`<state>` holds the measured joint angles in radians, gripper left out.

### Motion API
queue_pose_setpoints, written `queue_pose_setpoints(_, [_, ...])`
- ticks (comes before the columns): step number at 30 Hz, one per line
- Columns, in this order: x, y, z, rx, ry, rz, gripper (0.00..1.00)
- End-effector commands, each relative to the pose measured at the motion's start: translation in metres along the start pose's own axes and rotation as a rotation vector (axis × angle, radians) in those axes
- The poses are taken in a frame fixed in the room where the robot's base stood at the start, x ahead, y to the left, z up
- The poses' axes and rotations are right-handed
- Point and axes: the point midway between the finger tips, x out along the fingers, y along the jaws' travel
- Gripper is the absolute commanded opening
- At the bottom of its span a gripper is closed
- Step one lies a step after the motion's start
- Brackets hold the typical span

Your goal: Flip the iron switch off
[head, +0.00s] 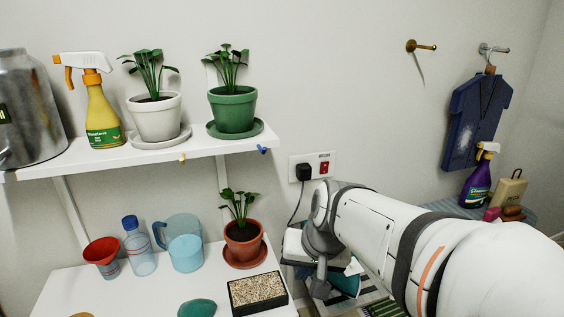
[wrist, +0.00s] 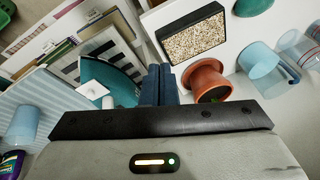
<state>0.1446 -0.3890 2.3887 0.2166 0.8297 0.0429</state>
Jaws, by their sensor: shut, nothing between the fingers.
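The red switch (head: 325,167) sits on a white wall socket plate (head: 312,157), right of a black plug (head: 303,172) with a cord hanging down. I cannot tell which way the switch is tipped. My gripper (wrist: 158,72) shows in the wrist view with its dark fingers together and nothing between them. In the head view my arm reaches in from the lower right, and its end is below the socket, apart from the switch. The socket does not show in the wrist view. A teal rounded object (wrist: 122,68), perhaps the iron, lies near the fingers, partly hidden.
A white shelf (head: 200,147) with a spray bottle and potted plants is left of the socket. Below it, a terracotta pot (head: 243,240) and a seed tray (head: 257,291) stand on a white table. A purple spray bottle (head: 478,183) stands right. The wall around the switch is clear.

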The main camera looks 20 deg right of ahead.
Motion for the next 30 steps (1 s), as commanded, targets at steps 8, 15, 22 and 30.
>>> queue_pose_setpoints(8, [-0.040,0.051,-0.183,0.812,0.271,-0.280,0.00])
queue_pose_setpoints(15, [-0.063,0.104,-0.249,1.134,0.404,-0.407,0.00])
queue_pose_setpoints(22, [-0.064,0.107,-0.252,1.152,0.412,-0.416,0.00])
queue_pose_setpoints(30, [-0.055,0.105,-0.257,1.150,0.408,-0.415,0.00])
